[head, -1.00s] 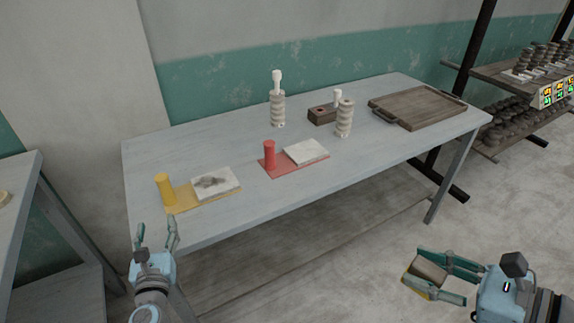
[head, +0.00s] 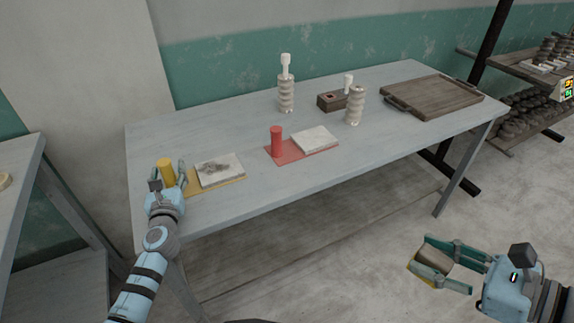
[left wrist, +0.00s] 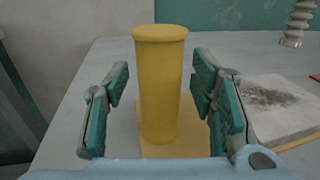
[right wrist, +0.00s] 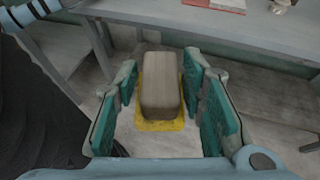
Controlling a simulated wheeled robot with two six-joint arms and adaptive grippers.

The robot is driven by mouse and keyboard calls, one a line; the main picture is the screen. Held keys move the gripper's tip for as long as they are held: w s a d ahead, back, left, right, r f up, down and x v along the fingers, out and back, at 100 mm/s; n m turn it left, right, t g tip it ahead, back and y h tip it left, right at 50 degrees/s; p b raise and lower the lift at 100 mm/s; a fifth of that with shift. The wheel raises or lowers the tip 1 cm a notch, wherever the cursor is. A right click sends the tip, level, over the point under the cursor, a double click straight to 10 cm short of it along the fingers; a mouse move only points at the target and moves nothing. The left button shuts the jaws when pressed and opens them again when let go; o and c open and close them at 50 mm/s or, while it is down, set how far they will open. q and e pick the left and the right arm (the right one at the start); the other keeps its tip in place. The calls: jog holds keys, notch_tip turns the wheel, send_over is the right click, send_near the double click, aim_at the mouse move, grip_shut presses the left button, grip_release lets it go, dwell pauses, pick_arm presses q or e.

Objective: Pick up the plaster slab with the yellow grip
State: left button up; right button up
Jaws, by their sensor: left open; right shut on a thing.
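The plaster slab with the yellow grip stands at the table's front left. Its yellow upright grip (head: 166,171) rises from a thin yellow base, and a pale slab (head: 220,170) with a dark smudge lies on it. My left gripper (head: 170,180) is open, with its fingers on either side of the yellow grip; in the left wrist view the yellow grip (left wrist: 160,85) stands between the pads with gaps both sides. My right gripper (head: 445,265) is shut on a grey-brown block with a yellow underside (right wrist: 161,88), held in the air off the table's front.
A red grip (head: 277,142) with its own pale slab (head: 314,138) stands to the right. Behind are two ridged clay columns (head: 286,95) (head: 355,106), a brown block with a hole (head: 332,101) and a wooden tray (head: 433,97). The table (head: 240,215) is clear in front.

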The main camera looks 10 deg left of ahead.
aim_at(164, 168)
pick_arm(q)
jog(key=shift+s, duration=0.1)
jog(key=c, duration=0.5)
pick_arm(e)
jog(key=shift+s, duration=0.1)
pick_arm(q)
grip_shut()
pick_arm(e)
jog(key=shift+r, duration=0.1)
